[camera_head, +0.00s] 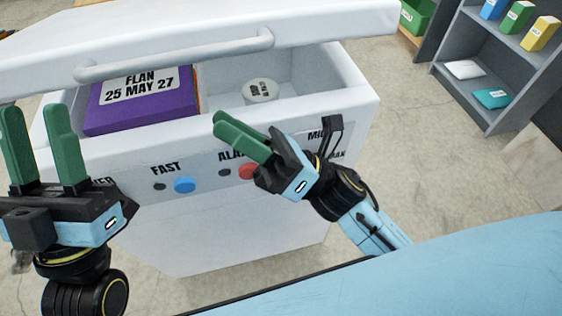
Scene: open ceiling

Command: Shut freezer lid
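The white chest freezer (220,235) stands in front of me. Its lid (320,28) is raised at an angle, leaving a gap at the front, with a white bar handle (180,57) along its front. My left gripper (38,125) has two green fingers pointing up and apart, empty, in front of the freezer's left front corner. My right gripper (228,130) is in front of the freezer's front rim, below the lid handle. Its green fingers lie close together in this view; whether they touch is unclear. I see nothing between them.
Inside the freezer are a purple box (150,112) labelled FLAN and a round white tub (260,91). The front panel has a blue button (185,185) and a red one (248,171). A grey shelf (480,100) with coloured packs stands at the right, with bare floor between.

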